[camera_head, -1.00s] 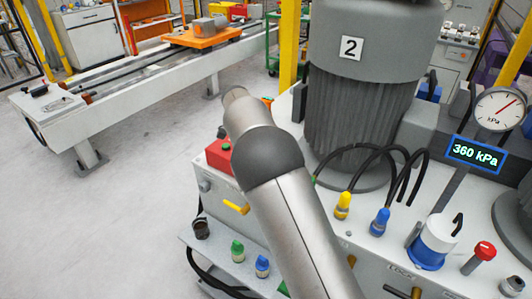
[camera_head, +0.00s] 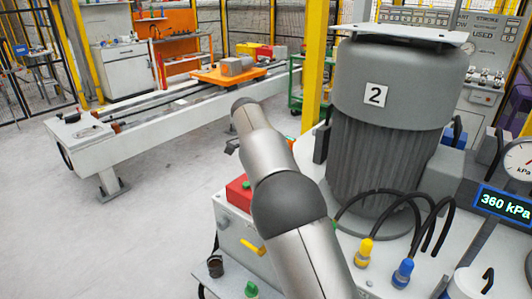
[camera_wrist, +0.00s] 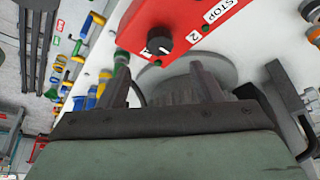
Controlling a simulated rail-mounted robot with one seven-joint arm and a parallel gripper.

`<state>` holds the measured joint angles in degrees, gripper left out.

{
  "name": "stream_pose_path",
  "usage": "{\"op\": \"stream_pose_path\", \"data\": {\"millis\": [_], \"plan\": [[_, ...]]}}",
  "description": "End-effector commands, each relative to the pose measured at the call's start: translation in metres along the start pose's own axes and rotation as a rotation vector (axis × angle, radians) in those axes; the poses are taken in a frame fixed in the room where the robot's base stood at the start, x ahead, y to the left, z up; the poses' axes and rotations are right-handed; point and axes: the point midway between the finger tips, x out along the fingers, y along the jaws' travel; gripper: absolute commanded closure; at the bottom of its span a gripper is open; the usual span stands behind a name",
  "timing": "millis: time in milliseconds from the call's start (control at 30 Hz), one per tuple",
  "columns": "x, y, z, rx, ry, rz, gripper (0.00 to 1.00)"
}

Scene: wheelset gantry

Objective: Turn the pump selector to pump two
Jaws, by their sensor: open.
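The selector is a black round knob (camera_wrist: 158,41) with a white mark, on a red panel in the wrist view. Labels "STOP" (camera_wrist: 222,12) and "2" (camera_wrist: 194,37) are beside it; I cannot tell which one the mark points at. My gripper (camera_wrist: 198,85) is open and empty, its two dark fingers wide apart. The knob shows above the gap between the fingers, apart from them. In the head view the red box (camera_head: 238,191) shows left of my arm, partly hidden behind it, and its knob cannot be made out. My fingers cannot be made out there.
The grey pump motor marked 2 (camera_head: 395,90) stands right of my arm. Black hoses with a yellow connector (camera_head: 364,250) and a blue connector (camera_head: 402,272) curve at its foot. A display (camera_head: 503,205) reads 360 kPa. The floor at left is clear.

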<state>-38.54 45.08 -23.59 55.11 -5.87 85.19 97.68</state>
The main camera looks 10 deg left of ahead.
Motion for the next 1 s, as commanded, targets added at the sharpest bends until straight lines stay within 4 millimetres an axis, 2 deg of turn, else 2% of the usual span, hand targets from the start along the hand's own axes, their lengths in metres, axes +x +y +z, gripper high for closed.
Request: {"op": "stream_pose_path", "data": {"millis": [33,200,400,567,933,1000], "plan": [[-0.015,-0.001,0.000,0.000,-0.001,-0.005,0.41],[-0.052,-0.001,-0.001,0.000,0.000,-0.003,0.41],[-0.079,-0.001,-0.001,0.000,0.000,0.000,0.41],[-0.086,0.000,0.000,0.000,0.000,0.001,0.41],[-0.085,0.000,0.000,0.000,0.000,0.002,0.41],[-0.084,0.003,-0.012,-0.017,-0.014,0.008,0.41]]}}
